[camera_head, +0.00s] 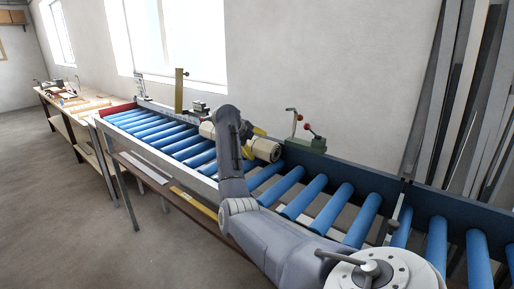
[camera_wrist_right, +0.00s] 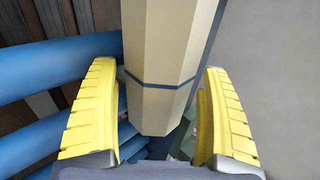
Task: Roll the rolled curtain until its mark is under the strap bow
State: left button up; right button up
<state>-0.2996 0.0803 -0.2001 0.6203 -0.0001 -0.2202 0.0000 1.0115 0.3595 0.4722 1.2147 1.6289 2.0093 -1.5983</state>
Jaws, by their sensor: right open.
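The rolled curtain (camera_head: 264,150) is a cream, many-sided roll lying on the blue rollers, partly hidden behind my right arm in the head view. In the right wrist view the roll (camera_wrist_right: 165,45) runs lengthwise between my fingers, with a narrow blue band (camera_wrist_right: 160,85) around it. I cannot make out a strap bow or tell a separate mark on the faces that show. My right gripper (camera_wrist_right: 160,70) is open, its yellow fingers on either side of the roll with visible gaps. In the head view its yellow fingers (camera_head: 258,131) show at the roll. My left gripper is not in view.
The roller conveyor (camera_head: 280,189) runs along the wall. A brass-coloured upright (camera_head: 179,91) stands farther left. Long profiles (camera_head: 470,95) lean at the right. The rollers right of the roll are bare.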

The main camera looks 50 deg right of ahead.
jog(key=shift+x, duration=0.9)
jog(key=c, duration=1.2)
jog(key=shift+a, duration=0.1)
jog(key=shift+c, duration=0.2)
